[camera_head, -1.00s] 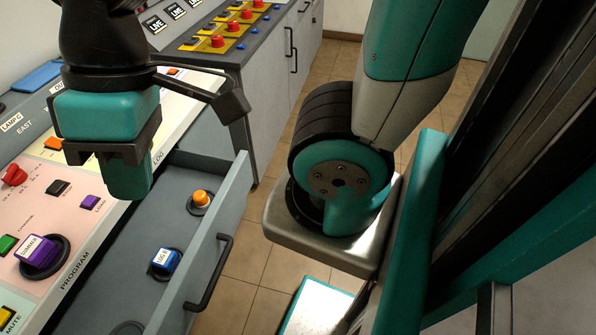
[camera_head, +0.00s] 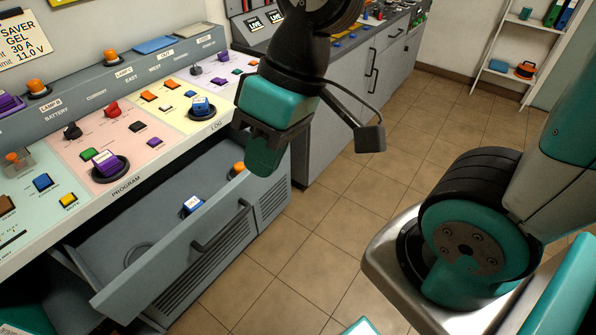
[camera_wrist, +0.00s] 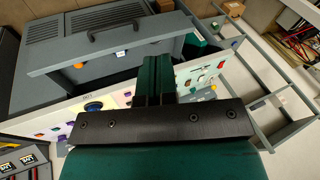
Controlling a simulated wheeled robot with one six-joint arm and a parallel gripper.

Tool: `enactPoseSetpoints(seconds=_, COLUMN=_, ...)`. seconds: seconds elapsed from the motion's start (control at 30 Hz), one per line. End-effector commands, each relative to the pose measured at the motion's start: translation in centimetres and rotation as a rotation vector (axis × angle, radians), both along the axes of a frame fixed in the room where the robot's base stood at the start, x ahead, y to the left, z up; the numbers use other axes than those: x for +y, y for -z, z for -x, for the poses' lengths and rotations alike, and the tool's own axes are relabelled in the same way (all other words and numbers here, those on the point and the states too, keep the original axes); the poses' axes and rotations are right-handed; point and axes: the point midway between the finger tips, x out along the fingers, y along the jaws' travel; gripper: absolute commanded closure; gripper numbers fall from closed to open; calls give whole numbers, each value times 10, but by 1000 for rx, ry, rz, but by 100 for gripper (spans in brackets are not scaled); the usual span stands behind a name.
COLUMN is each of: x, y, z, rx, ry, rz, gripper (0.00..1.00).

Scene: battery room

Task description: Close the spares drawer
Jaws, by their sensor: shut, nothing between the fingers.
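The spares drawer (camera_head: 205,245) is grey and stands open below the sloped control console. Its front has a dark bar handle (camera_head: 220,226). Inside are a blue block with a white label (camera_head: 192,205) and an orange-capped piece (camera_head: 237,169). My gripper (camera_head: 265,160) is shut and empty, with teal fingers, and appears in front of the drawer's right end in the head view. I cannot tell its exact distance from it. In the wrist view the drawer front (camera_wrist: 75,60) and handle (camera_wrist: 113,31) lie beyond my shut fingers (camera_wrist: 155,80), apparently apart from them.
The console (camera_head: 150,140) carries many coloured buttons and knobs above the drawer. Grey cabinets (camera_head: 345,110) stand behind my gripper. The tiled floor (camera_head: 290,250) in front of the drawer is clear. A white shelf (camera_head: 505,60) stands at the back right.

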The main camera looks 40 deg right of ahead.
Motion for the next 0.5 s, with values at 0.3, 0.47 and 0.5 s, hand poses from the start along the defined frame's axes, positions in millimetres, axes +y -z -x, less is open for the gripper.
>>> enactPoseSetpoints(seconds=0.3, x=-94, y=145, z=-141, rx=73, ry=767, rz=-309, gripper=100)
enactPoseSetpoints(seconds=0.47, x=-175, y=219, z=-172, rx=62, ry=1188, rz=-455, gripper=100)
enactPoseSetpoints(seconds=0.5, x=-192, y=235, z=-174, rx=57, ry=1278, rz=-482, gripper=100)
